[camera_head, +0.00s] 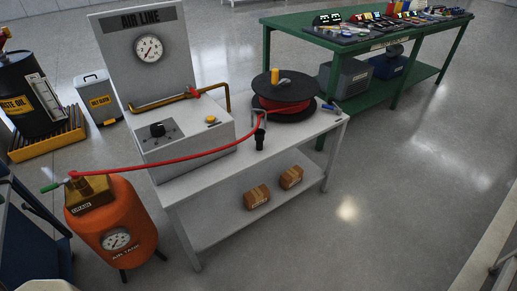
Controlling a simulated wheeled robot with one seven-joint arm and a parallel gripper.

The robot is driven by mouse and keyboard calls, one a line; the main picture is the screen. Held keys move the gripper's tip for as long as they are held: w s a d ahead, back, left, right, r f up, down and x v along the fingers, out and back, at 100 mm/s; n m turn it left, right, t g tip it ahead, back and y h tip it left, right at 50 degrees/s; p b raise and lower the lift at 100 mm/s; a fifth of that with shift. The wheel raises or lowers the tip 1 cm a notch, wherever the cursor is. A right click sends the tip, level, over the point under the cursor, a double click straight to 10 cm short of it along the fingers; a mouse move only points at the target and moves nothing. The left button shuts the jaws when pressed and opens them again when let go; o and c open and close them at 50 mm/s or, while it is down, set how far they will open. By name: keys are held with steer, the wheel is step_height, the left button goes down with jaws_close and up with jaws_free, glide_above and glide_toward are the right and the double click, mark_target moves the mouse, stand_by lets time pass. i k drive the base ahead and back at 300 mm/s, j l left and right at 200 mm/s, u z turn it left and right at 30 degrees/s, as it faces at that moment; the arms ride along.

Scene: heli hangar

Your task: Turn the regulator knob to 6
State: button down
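The regulator knob (157,129) is a black round knob on the sloped front of a light grey box (190,150) on the white bench. A printed scale surrounds it, but its marks and the knob's setting are too small to read. Behind it, the grey "AIR LINE" panel (120,75) stands upright with a round white gauge (149,48). A yellow button (211,119) sits to the right of the knob. My gripper is not in view, and nothing covers the knob.
A red hose runs from the orange air tank (115,225) across the box front to a black reel (282,100). A brass pipe with a red valve handle (193,92) rises behind the box. Open floor (390,190) lies right of the bench (300,140); a green table (300,28) stands behind.

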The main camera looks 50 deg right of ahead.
mark_target(157, 129)
steer(key=j+z, duration=0.1)
steer(key=z, duration=0.35)
steer(key=j+z, duration=0.1)
steer(key=z, duration=0.85)
steer(key=j+z, duration=0.15)
steer(key=z, duration=0.35)
steer(key=k+j+z, duration=0.15)
steer(key=k+j, duration=0.4)
steer(key=u, duration=0.95)
steer(key=i+l+u, duration=0.25)
steer(key=u, duration=0.15)
steer(key=i+l+u, duration=0.25)
steer(key=u, duration=0.2)
steer(key=i+l+u, duration=0.15)
steer(key=l+u, duration=0.25)
steer(key=l, duration=0.25)
steer(key=i, duration=0.05)
